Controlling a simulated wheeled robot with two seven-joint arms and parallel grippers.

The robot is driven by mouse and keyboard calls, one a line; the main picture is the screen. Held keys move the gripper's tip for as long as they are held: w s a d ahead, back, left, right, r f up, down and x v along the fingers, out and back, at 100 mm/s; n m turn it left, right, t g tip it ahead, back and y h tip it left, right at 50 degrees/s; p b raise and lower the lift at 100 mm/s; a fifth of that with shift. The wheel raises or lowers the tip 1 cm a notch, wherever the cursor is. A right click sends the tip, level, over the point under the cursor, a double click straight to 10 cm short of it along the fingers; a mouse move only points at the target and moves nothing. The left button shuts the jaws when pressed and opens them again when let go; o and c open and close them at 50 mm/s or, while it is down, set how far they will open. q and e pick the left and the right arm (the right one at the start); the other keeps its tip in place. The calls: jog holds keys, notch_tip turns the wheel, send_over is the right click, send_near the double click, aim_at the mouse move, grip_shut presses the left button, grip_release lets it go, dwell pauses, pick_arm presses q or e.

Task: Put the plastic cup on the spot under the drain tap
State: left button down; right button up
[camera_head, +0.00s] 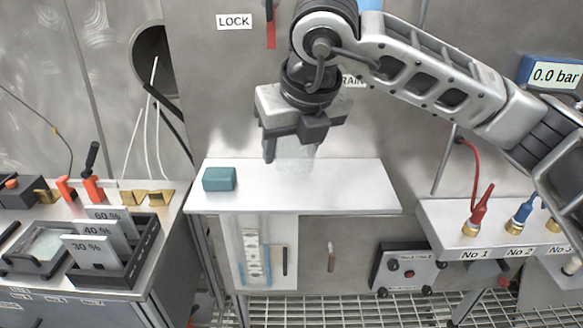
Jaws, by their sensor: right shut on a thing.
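The plastic cup (296,157) is clear and hard to make out against the white shelf (350,190). My right gripper (290,148) comes down from above and is shut on the cup, over the back middle of the shelf. I cannot tell whether the cup's base touches the shelf. The drain tap is hidden behind my right arm; only part of a label ending in "RAIN" (353,82) shows beside the arm. The spot under the tap cannot be made out. My left gripper is not in view.
A teal block (219,179) lies on the shelf's left end. The shelf's right half is clear. At left, a bench holds a black rack (115,262) with labelled plates. At right, a lower ledge (440,215) carries red and blue connectors. A "LOCK" label (234,21) is on the wall.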

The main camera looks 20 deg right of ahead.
send_over(288, 184)
jog(key=s, duration=0.2)
notch_tip(288, 184, down, 6)
jog(key=shift+w+f+p, duration=0.1)
jog(key=shift+p, duration=0.35)
notch_tip(288, 184, down, 3)
jog(key=shift+w+d+f+p, duration=0.1)
jog(key=shift+w+d+p, duration=0.05)
jog(key=shift+p, duration=0.3)
jog(key=shift+f, duration=0.15)
jog(key=shift+f+b, duration=0.2)
jog(key=shift+b, duration=0.2)
jog(key=o, duration=1)
jog(key=shift+r, duration=0.15)
